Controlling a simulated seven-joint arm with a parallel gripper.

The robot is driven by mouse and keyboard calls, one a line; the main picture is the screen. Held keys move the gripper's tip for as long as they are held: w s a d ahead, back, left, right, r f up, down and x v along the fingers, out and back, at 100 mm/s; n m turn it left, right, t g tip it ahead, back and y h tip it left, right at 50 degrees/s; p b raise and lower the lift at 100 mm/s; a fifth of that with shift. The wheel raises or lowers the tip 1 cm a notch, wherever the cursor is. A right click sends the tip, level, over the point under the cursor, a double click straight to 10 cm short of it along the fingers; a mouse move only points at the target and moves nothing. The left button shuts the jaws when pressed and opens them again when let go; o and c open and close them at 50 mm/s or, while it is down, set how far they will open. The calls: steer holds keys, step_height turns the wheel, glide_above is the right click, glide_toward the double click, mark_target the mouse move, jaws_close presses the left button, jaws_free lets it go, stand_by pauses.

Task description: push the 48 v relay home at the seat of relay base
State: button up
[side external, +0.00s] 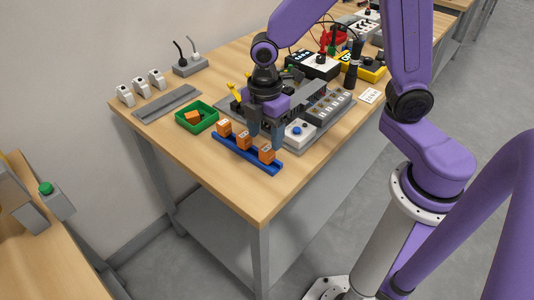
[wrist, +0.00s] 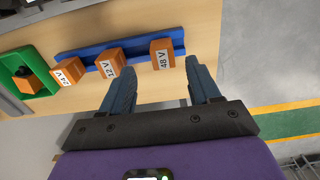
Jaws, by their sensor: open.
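The 48 V relay (wrist: 162,54) is an orange block with a white label, at the right end of the blue rail (wrist: 135,46) in the wrist view. In the side view it appears to be the nearest orange block (side external: 266,154). My gripper (wrist: 160,82) is open and empty. Its fingers point toward the rail, with the 48 V relay between their lines but apart from them. In the side view my gripper (side external: 266,133) hangs just behind the rail. A grey unit with several slots (side external: 328,108) stands behind it; I cannot tell which part is the relay base seat.
The 12 V relay (wrist: 110,63) and 24 V relay (wrist: 68,72) share the rail. A green tray (side external: 197,117) holds an orange block. A white box with a blue button (side external: 298,132) stands right of my gripper. The table's front corner is clear.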

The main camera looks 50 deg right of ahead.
mark_target(267, 148)
steer(key=shift+s+f, duration=0.2)
steer(key=shift+f, duration=2.55)
steer(key=c, duration=1.1)
steer(key=shift+o, duration=0.2)
steer(key=shift+r, duration=0.15)
